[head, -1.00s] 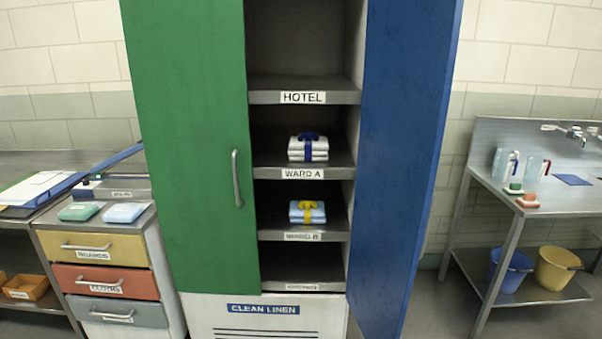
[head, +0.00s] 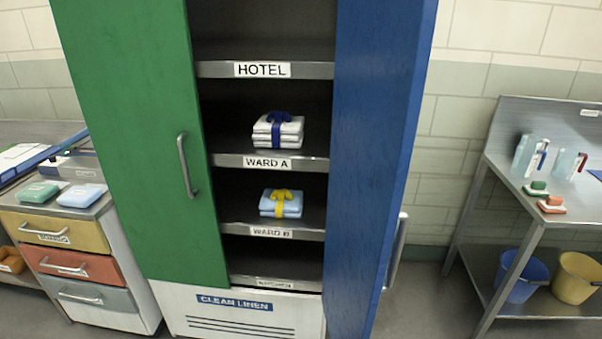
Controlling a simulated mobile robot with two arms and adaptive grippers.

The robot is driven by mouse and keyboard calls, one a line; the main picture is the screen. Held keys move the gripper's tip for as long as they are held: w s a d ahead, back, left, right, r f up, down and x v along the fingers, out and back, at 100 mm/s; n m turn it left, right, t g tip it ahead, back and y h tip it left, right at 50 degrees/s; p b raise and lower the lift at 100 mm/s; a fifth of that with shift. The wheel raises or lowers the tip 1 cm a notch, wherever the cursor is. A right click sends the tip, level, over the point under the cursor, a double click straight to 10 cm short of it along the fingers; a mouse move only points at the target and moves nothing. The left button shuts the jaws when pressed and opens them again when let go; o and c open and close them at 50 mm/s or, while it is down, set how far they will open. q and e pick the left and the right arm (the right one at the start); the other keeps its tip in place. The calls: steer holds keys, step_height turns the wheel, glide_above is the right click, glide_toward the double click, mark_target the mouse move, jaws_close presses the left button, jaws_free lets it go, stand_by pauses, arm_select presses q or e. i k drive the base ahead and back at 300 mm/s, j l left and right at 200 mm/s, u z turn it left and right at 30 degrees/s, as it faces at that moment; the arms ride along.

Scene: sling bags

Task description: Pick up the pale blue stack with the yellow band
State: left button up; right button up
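The pale blue stack with the yellow band (head: 281,204) sits on the shelf labelled WARD B (head: 271,232) in the cabinet. Its yellow band is knotted on top. A white stack with a blue band (head: 277,131) sits one shelf above, over the WARD A label. Neither of my grippers shows in the head view.
The green door (head: 135,130) covers the cabinet's left side. The blue door (head: 375,150) stands open, jutting out to the right of the shelves. A drawer unit (head: 70,265) stands left, a metal table (head: 535,205) right. Floor shows between cabinet and table.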

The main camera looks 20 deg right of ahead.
mark_target(280, 203)
steer(key=i+l, duration=0.1)
steer(key=l, duration=0.35)
steer(key=i+l+u, duration=0.15)
steer(key=l, duration=0.8)
steer(key=i+l+u, duration=0.1)
steer(key=l, duration=0.4)
steer(key=i+j+z, duration=0.15)
steer(key=j, duration=0.3)
steer(key=i+j+z, duration=0.2)
steer(key=j, duration=0.25)
steer(key=j+z, duration=0.15)
steer(key=j, duration=0.3)
